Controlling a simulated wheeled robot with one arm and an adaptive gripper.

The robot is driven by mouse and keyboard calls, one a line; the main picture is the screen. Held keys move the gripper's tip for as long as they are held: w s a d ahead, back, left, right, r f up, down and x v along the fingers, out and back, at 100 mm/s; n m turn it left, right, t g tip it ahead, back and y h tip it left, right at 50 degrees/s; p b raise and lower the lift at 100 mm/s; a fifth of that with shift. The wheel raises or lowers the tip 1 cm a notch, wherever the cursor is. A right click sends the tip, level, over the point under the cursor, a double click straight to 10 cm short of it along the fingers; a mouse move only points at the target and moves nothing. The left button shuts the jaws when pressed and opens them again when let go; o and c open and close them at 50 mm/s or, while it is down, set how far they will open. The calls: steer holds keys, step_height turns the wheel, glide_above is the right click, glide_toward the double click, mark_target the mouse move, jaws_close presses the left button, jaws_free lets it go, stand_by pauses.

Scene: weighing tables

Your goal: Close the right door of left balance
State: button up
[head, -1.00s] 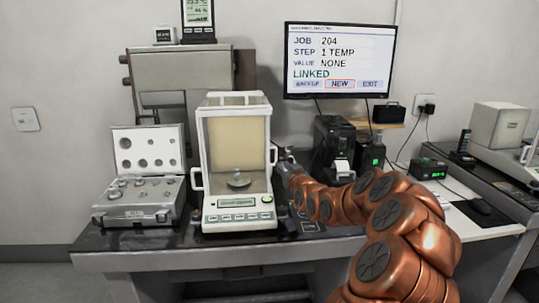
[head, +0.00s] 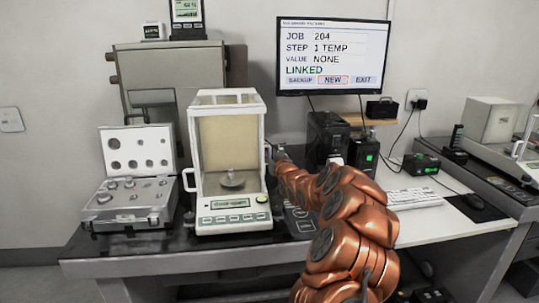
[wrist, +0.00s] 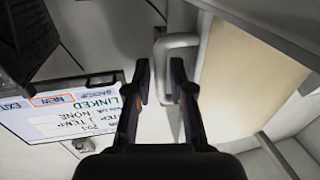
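The left balance (head: 230,97) is a white glass-sided case with a small metal weight (head: 231,174) on its pan inside. The handle of its right door (head: 267,153) sits higher and farther back in the head view than the left door's handle (head: 187,180). My gripper (head: 276,152) is at the balance's right side, partly hidden by my arm in the head view. In the wrist view my gripper (wrist: 161,90) is open, its two dark fingers on either side of the white door handle (wrist: 178,42). Whether either finger touches it is unclear.
An open weight case (head: 128,218) stands left of the balance. A black printer (head: 326,140), a monitor (head: 333,57) and a keyboard (head: 413,198) are to the right. Another balance (head: 492,125) stands at the far right.

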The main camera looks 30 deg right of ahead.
steer(key=shift+w, duration=0.55)
jaws_close()
